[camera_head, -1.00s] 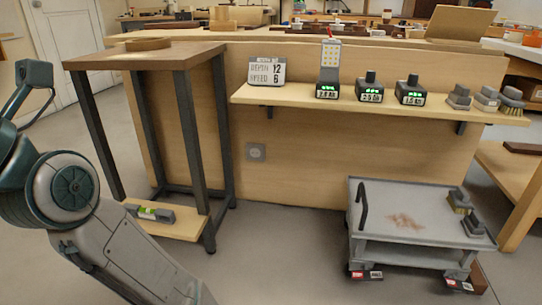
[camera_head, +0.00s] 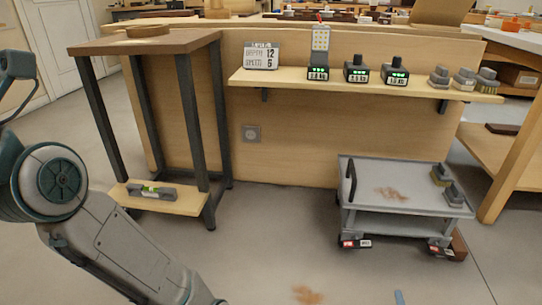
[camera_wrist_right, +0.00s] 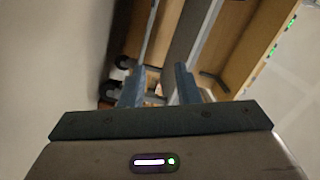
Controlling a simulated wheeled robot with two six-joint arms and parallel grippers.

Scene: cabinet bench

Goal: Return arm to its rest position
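My left arm (camera_head: 110,240) comes in from the left in the head view and runs down past the bottom edge. Its gripper is out of the picture. Of my right gripper, only a small blue fingertip (camera_head: 398,297) shows at the bottom edge of the head view, over the floor in front of the cart. In the right wrist view, the two fingers of my right gripper (camera_wrist_right: 159,88) stand apart with nothing held between them. Shelf and cart parts show beyond them, blurred.
A grey cart (camera_head: 400,205) stands at the right with brushes on it. A wall shelf (camera_head: 350,85) holds a sign, chargers and brushes. A tall table (camera_head: 95,48) stands at the left, with a level (camera_head: 152,191) on its lower board. The floor in front is clear apart from a brown stain (camera_head: 308,295).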

